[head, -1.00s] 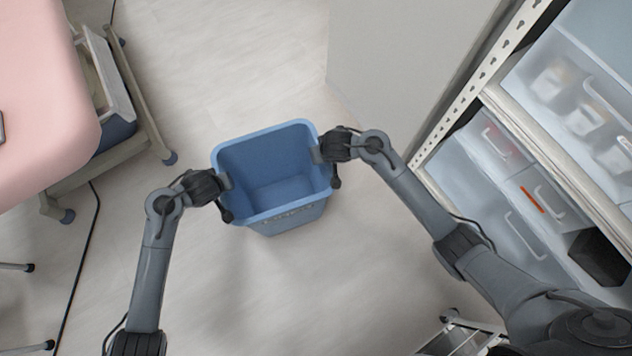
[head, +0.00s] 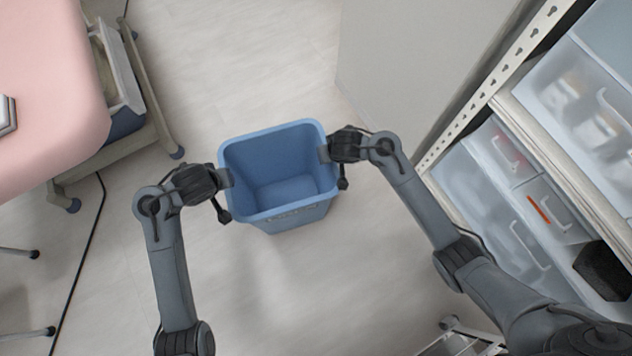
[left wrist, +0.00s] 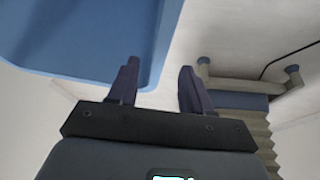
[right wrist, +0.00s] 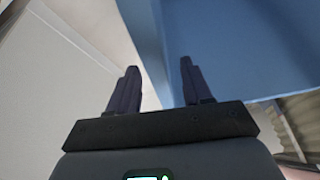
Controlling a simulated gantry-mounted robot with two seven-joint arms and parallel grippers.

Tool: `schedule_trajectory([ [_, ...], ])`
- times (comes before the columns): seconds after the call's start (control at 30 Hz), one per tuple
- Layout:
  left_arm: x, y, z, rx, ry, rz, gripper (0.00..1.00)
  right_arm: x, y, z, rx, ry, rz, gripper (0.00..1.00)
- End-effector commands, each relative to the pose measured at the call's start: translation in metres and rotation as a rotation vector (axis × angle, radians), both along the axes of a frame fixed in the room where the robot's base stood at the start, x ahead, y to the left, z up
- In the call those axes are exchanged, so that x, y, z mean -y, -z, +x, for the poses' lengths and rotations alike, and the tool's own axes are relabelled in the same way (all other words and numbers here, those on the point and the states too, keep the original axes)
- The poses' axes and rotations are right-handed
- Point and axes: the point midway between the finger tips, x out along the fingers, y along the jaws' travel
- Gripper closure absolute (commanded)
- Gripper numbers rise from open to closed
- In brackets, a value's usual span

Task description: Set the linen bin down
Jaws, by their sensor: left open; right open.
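The blue linen bin (head: 285,219) stands upright on the floor in the middle of the head view, empty inside, with blurred lettering on its near side. My left gripper (head: 226,178) is open at the bin's left rim. In the left wrist view, the bin's rim (left wrist: 157,50) runs between the spread fingers (left wrist: 158,85). My right gripper (head: 325,150) is open at the right rim. In the right wrist view, the bin's wall (right wrist: 230,50) edge passes between its spread fingers (right wrist: 157,85). Neither gripper is clamped on the rim.
A pink-topped couch (head: 50,100) on a wheeled frame is at the left, with a black cable (head: 85,250) on the floor. A shelf unit with clear drawers (head: 530,200) is at the right, beside a pale panel (head: 420,60). The floor in front of the bin is clear.

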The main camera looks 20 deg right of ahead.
Motion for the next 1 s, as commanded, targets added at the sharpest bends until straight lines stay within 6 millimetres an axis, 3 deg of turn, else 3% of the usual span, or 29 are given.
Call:
schedule_trajectory([
  [0.43,0.000,0.000,0.000,0.000,0.000,0.000,0.51,0.002,-0.047,-0.019,0.002,0.002,0.004,0.51],
  [1.0,0.000,0.000,0.000,0.000,0.000,0.000,0.51,0.005,-0.054,-0.023,0.000,0.002,-0.001,0.51],
])
